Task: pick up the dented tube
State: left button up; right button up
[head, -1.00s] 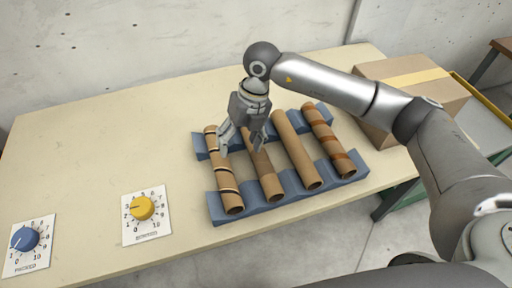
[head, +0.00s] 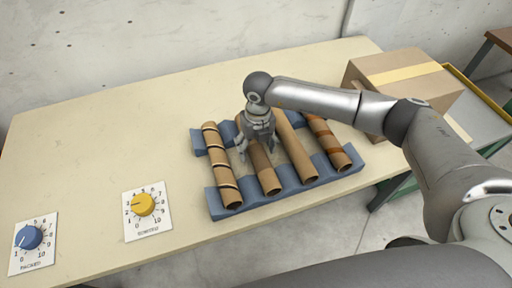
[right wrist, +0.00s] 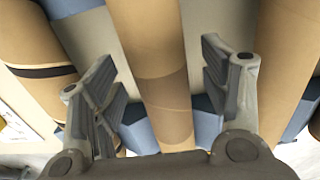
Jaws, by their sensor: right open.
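Four cardboard tubes lie side by side on the blue cradle (head: 218,205). The second tube from the left (head: 269,181) is plain brown; a slightly darker band shows on it in the right wrist view (right wrist: 165,100). I cannot make out a dent on any tube. My right gripper (head: 259,153) is open, pointing down over the second tube. In the right wrist view its fingers (right wrist: 158,82) stand on either side of that tube, with gaps visible. The gripper hides part of the tube in the head view. My left gripper is not in view.
A black-striped tube (head: 222,166) lies left, a plain tube (head: 297,150) and an orange-banded tube (head: 328,143) right. A cardboard box (head: 400,85) stands behind right. A yellow dial (head: 144,204) and a blue dial (head: 28,237) are at front left.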

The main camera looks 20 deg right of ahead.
jog(key=shift+f, duration=0.4)
jog(key=shift+c, duration=0.4)
jog(key=c, duration=1.1)
jog(key=shift+o, duration=0.2)
jog(key=shift+r, duration=0.2)
